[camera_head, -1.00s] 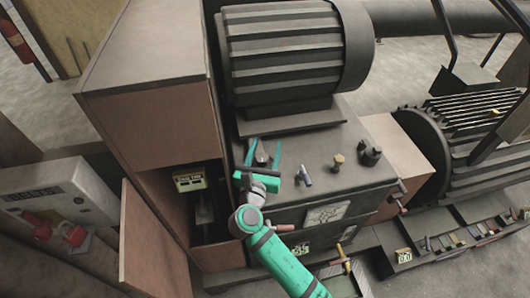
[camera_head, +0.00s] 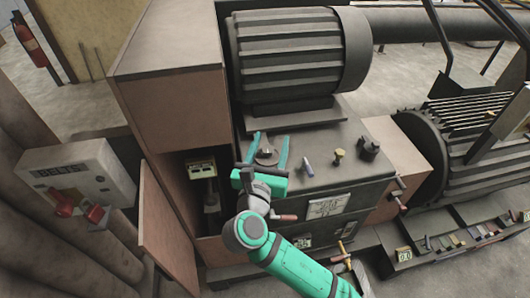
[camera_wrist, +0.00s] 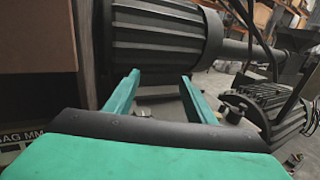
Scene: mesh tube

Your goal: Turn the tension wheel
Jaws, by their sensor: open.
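My gripper (camera_head: 269,140) is open over the front left of the dark machine top (camera_head: 325,160). Its two green fingers point toward the ribbed motor, and nothing is clamped between them. A round grey metal piece (camera_head: 266,156) shows between the fingers in the head view; I cannot tell whether it is the tension wheel or whether the fingers touch it. In the wrist view the open fingers (camera_wrist: 160,78) frame the foot of the motor, and no wheel shows clearly between them. A red-handled crank (camera_head: 285,217) shows just right of my wrist.
A ribbed motor (camera_head: 290,55) stands behind my gripper. A brown cabinet (camera_head: 175,110) is at left, with its door (camera_head: 165,225) open and a yellow-framed gauge (camera_head: 201,168) inside. A BELTS box (camera_head: 75,172) is far left.

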